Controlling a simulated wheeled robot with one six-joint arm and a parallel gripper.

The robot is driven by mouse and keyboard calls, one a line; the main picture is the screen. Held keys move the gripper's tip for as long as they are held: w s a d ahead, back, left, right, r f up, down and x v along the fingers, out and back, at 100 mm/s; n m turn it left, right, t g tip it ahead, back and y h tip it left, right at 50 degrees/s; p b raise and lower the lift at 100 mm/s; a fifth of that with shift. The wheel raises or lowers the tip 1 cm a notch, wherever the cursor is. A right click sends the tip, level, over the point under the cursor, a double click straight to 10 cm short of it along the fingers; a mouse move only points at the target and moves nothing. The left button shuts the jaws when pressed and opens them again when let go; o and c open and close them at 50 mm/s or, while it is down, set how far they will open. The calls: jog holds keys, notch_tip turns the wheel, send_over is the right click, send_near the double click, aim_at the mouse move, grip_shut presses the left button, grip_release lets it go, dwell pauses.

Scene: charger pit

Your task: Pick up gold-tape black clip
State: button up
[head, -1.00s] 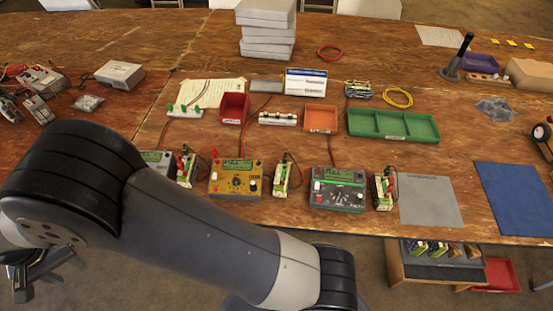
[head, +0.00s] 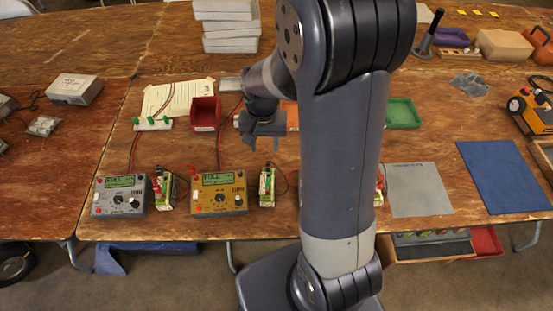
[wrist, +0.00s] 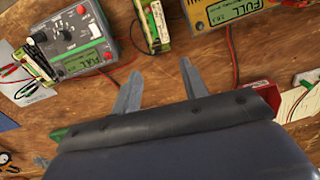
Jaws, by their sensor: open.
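My gripper (head: 264,146) is above the table, between the red bin and the gold charger's row. It is open and empty; in the wrist view its two fingers (wrist: 159,80) are apart with bare wood between them. I cannot make out gold tape on any black clip. A green-and-white battery pack (head: 267,186) stands right of the gold charger (head: 218,193), with a thin dark lead beside it. In the wrist view this pack (wrist: 153,25) is ahead of the fingers, apart from them. Another pack (wrist: 40,65) there has dark clip-like parts at its top.
A grey charger (head: 120,195) and another pack (head: 165,190) stand at the left. The red bin (head: 205,113) and green-clip strip (head: 152,124) are behind. My arm hides the middle; the dark charger (wrist: 72,38) shows in the wrist view. A grey mat (head: 419,190) is at right.

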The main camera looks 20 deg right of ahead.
aim_at(268, 164)
jog(key=shift+s+d+f, duration=0.15)
jog(key=shift+d+f, duration=0.05)
jog(key=shift+d, duration=0.25)
notch_tip(268, 164, down, 5)
jog(key=shift+w+a+f+p, duration=0.1)
jog(key=shift+f+p, duration=0.3)
jog(key=shift+f, duration=1)
jog(key=shift+w+f+p, duration=0.1)
jog(key=shift+f+p, duration=0.25)
jog(key=shift+f, duration=1)
jog(key=shift+c, duration=0.5)
jog(key=c, duration=0.8)
